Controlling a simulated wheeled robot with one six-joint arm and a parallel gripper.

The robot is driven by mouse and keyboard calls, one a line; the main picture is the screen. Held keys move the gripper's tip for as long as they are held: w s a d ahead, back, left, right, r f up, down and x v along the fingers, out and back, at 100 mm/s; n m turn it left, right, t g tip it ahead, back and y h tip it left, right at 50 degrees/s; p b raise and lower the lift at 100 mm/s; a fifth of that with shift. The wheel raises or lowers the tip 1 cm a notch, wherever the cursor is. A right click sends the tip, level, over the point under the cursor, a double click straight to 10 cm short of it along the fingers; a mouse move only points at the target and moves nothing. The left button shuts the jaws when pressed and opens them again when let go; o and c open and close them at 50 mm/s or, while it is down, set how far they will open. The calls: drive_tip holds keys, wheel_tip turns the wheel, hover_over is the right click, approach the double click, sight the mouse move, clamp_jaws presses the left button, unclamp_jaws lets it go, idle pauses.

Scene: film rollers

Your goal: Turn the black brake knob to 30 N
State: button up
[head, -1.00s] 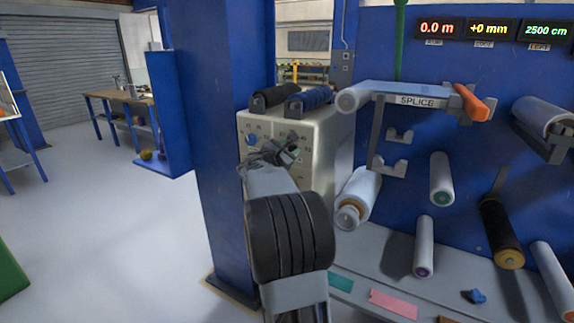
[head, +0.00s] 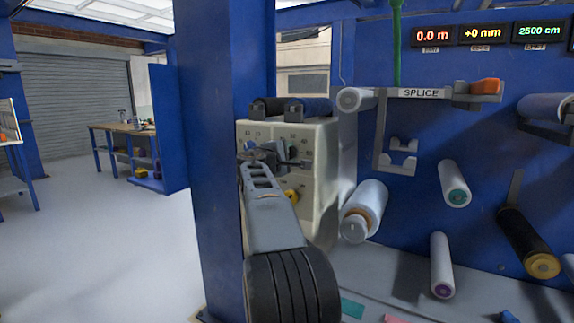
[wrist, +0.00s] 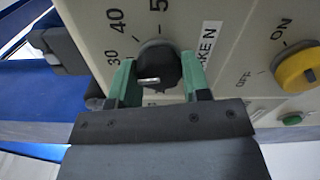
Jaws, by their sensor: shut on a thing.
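The black brake knob (wrist: 158,66) sits on the cream panel in the wrist view, beside the printed numbers 30 and 40 and a partly hidden label ending in "KE N". A short white mark shows low on the knob's face; I cannot tell which value it reads. My gripper (wrist: 160,76) has a green finger on each side of the knob and is shut on it. In the head view my gripper (head: 278,158) is at the front of the cream control box (head: 318,170), and the arm hides part of the panel.
A yellow OFF/ON knob (wrist: 297,68) and a green button (wrist: 292,120) are to the right of the gripper. A blue post (head: 215,150) stands close left of the box. White rollers (head: 364,210) and the splice bar (head: 421,93) are to its right.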

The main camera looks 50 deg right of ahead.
drive_tip(key=shift+m+b, duration=0.7)
drive_tip(key=shift+m, duration=0.1)
drive_tip(key=o, duration=0.9)
drive_tip(key=v, duration=1.3)
drive_tip(key=shift+a, duration=0.35)
